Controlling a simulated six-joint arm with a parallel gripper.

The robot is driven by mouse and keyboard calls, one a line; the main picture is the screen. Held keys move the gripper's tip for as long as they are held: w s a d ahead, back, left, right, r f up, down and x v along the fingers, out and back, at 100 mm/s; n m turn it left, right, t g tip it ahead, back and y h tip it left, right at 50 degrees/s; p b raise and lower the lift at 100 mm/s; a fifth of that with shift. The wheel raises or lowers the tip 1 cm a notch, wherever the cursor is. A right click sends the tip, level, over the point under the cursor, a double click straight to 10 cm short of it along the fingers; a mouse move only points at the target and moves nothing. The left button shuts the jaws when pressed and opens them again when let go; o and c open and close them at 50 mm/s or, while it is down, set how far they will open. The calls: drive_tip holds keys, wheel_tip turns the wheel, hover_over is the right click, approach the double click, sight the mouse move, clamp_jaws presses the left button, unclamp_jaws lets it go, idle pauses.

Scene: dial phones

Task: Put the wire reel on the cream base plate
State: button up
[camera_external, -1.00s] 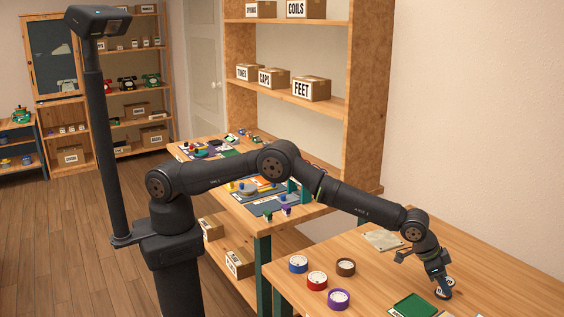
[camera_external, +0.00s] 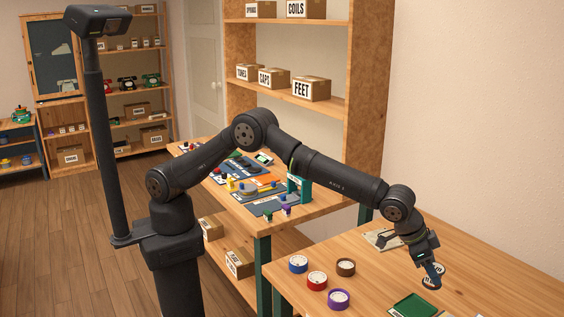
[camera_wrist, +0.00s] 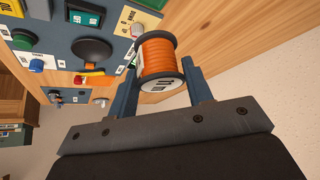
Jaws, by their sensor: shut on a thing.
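The wire reel (camera_wrist: 158,58) is wound with orange wire between dark flanges, with a pale printed label on the end facing the camera. My gripper (camera_wrist: 163,75) is shut on it, with one blue-grey finger on each side. In the external view my gripper (camera_external: 430,265) holds the reel (camera_external: 434,276) above the near table.
Blue (camera_external: 298,264), red (camera_external: 317,280), brown (camera_external: 345,267) and purple (camera_external: 339,299) rolls stand on the near table. A green tray (camera_external: 413,307) lies at its front. The farther bench (camera_external: 320,208) holds mats with small parts. The near table's right side is clear.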

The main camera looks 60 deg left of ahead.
drive_tip(key=shift+s+r, duration=0.3)
drive_tip(key=shift+s, duration=0.15)
drive_tip(key=w+a+r+n, duration=0.1)
drive_tip(key=w+a, duration=0.1)
drive_tip(key=a, duration=1.1)
drive_tip(key=w+a+n, duration=0.1)
drive_tip(key=w+a, duration=0.1)
drive_tip(key=a, duration=1.1)
hover_over(374, 241)
drive_tip(key=shift+t+y, duration=0.4)
wheel_tip(374, 241, down, 7)
drive_tip(key=shift+d+r, duration=0.1)
drive_tip(key=shift+f, duration=1.95)
drive_tip(key=shift+f, duration=0.15)
drive_tip(key=o, duration=1)
drive_tip(key=shift+o, duration=0.2)
